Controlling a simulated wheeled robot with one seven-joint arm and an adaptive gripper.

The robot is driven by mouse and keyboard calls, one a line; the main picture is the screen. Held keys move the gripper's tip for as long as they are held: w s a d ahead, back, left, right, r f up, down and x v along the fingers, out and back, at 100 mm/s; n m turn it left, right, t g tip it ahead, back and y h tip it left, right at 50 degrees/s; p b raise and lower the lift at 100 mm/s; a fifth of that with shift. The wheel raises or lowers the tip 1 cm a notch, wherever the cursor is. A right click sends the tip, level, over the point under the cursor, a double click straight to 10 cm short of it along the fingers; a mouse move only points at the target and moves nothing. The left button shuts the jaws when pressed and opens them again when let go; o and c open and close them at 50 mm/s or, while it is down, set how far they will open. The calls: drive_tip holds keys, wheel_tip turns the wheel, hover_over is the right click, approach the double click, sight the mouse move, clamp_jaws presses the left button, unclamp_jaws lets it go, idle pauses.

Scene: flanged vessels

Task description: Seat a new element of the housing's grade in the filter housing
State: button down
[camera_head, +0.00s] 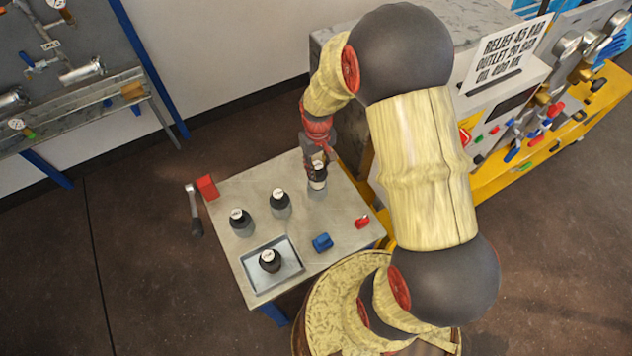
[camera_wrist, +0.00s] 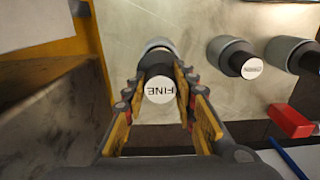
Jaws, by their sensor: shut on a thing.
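My gripper (camera_head: 318,160) is at the far right part of the small table, shut on a dark filter element (camera_head: 318,184) with a white cap. In the wrist view the cap of this held element (camera_wrist: 159,90) reads FINE, and the fingers (camera_wrist: 158,103) stand on both sides of it. I cannot tell whether its base touches the table. Two similar elements, one at the left (camera_head: 240,222) and one in the middle (camera_head: 280,203), stand upright on the table. Another element (camera_head: 270,262) stands in a shallow tray (camera_head: 290,280). I cannot pick out the filter housing.
The table (camera_head: 238,190) also carries a blue piece (camera_head: 322,243), a small red piece (camera_head: 362,222) and a red block (camera_head: 207,187) at its left edge. A machine with a sign (camera_head: 508,50), valves and a yellow base stands right. A gauge panel (camera_head: 80,45) stands left.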

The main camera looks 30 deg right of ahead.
drive_tip(key=shift+r+p, duration=1.2)
drive_tip(key=shift+r, duration=0.7)
drive_tip(key=shift+s, duration=0.1)
